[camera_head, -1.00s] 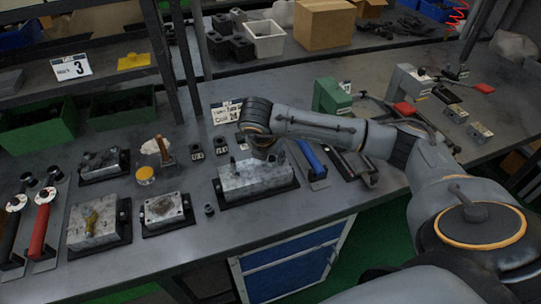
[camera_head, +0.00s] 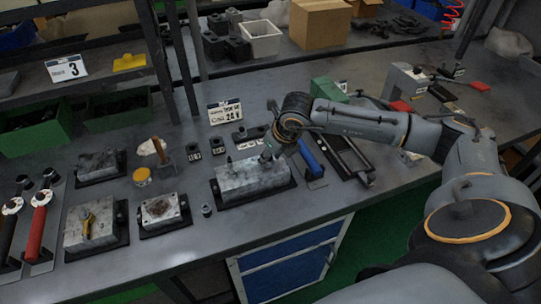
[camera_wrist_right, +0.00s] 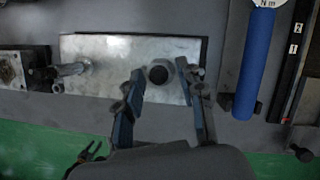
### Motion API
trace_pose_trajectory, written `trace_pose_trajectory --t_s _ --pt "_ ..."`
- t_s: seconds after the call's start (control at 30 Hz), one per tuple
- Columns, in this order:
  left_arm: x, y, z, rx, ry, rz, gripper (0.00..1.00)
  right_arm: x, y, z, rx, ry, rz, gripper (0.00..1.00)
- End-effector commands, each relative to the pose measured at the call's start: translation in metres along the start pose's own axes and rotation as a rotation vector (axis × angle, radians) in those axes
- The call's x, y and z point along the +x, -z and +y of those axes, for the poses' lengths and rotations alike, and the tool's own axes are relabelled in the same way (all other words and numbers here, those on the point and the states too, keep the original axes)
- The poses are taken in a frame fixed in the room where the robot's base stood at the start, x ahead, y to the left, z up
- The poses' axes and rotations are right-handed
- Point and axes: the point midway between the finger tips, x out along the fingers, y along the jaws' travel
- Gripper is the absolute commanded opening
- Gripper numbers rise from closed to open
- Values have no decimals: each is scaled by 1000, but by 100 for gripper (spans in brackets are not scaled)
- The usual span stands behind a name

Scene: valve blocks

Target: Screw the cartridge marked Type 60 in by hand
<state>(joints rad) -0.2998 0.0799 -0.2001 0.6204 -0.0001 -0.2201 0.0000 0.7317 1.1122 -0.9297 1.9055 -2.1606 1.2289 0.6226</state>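The large metal valve block (camera_head: 250,179) lies on a black base at the front of the bench; it also shows in the right wrist view (camera_wrist_right: 105,60). The sign with Type 60 and Coil 24 V (camera_head: 226,112) stands behind it. A metal stub (camera_wrist_right: 72,70) sticks up near the block's left end. My right gripper (camera_head: 272,152) is low over the block's right part. In the right wrist view its fingers (camera_wrist_right: 165,74) are spread, with a dark round piece or port (camera_wrist_right: 160,73) between them; I cannot tell which. No Type marking is readable on any cartridge. My left gripper is out of view.
A blue-handled tool (camera_head: 311,158) lies right of the block, close to my right gripper. A smaller block (camera_head: 163,210) and a small dark cylinder (camera_head: 206,210) stand to the left. Several small labelled pieces stand behind. The bench edge is close in front.

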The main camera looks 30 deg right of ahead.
Motion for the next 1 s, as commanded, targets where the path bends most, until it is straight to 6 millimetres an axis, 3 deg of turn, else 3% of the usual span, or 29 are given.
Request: trace_pose_trajectory --t_s 0.97,1.0 --pt "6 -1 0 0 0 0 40 0 0 1 -53 -22 0 38" --pt "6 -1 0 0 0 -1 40 0 0 1 -53 -22 0 34"
